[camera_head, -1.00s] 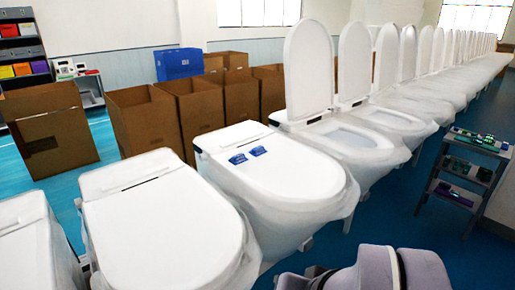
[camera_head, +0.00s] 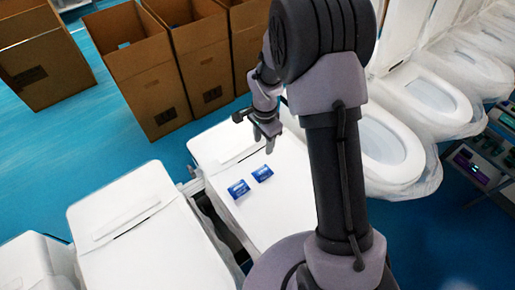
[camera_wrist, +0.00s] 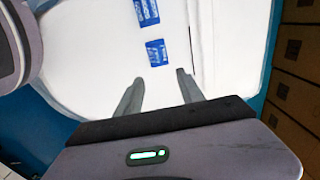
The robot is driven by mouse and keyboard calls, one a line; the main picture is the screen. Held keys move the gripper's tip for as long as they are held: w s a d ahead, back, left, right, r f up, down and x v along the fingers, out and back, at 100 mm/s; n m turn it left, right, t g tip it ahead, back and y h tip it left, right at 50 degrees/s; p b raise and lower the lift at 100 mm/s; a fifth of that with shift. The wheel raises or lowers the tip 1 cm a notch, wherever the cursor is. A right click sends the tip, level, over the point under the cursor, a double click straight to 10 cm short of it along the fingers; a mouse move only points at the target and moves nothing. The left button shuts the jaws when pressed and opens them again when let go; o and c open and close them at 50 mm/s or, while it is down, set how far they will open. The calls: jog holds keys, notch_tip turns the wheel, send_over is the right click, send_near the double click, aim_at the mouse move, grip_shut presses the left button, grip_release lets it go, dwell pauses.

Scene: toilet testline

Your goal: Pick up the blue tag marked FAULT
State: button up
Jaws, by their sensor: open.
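Two small blue tags with white lettering lie apart on the closed white lid of a toilet (camera_head: 285,205). In the head view one tag (camera_head: 239,189) is at the left and the other tag (camera_head: 262,173) is up and to its right. The wrist view shows one tag (camera_wrist: 157,52) just beyond my fingertips and the other tag (camera_wrist: 146,12) at the top edge. The lettering is too small to tell which says FAULT. My gripper (camera_head: 265,142) is open and empty above the lid, close to the tags; it also shows in the wrist view (camera_wrist: 160,78).
A closed toilet (camera_head: 155,235) stands to the left. Toilets with raised lids, one with an open bowl (camera_head: 390,145), stand to the right. Open cardboard boxes (camera_head: 145,75) line the back. A small rack (camera_head: 485,160) with coloured items is at the right edge. Blue floor lies between.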

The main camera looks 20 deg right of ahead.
aim_at(263, 171)
jog(key=f+p, duration=0.1)
jog(key=f, duration=0.4)
jog(key=f+p, duration=0.1)
jog(key=f, duration=0.4)
jog(key=s+f+p, duration=0.1)
jog(key=f, duration=0.5)
jog(key=shift+w+f, duration=0.15)
grip_shut()
